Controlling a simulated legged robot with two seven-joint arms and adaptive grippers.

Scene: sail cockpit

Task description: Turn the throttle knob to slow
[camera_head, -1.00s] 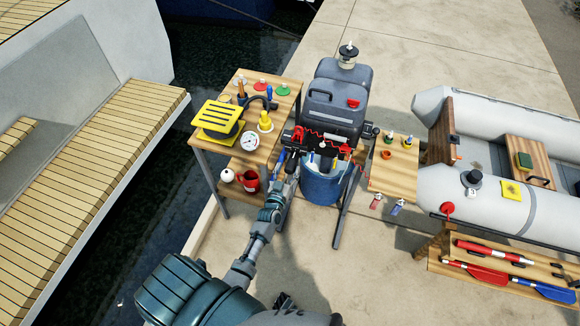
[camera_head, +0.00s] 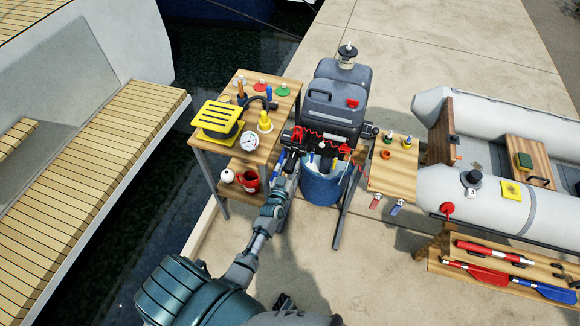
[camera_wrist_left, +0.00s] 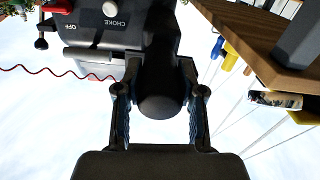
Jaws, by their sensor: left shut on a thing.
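The throttle knob (camera_wrist_left: 160,104) is a black, round-ended grip at the end of a dark tiller arm, in the middle of the left wrist view. My left gripper (camera_wrist_left: 160,88) has one finger on each side of the knob and is shut on it. In the head view my left gripper (camera_head: 293,152) is at the front of the outboard motor (camera_head: 333,105), small and partly hidden among dark parts. No speed mark on the knob is readable. My right gripper is not recognisable in view.
A control panel (camera_wrist_left: 105,25) marked CHOKE and OFF, with a red coiled cord (camera_wrist_left: 60,73), is close to the gripper. A blue bucket (camera_head: 325,187) stands below the motor. A wooden table (camera_head: 282,108) is at left, a small shelf (camera_head: 393,178) at right.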

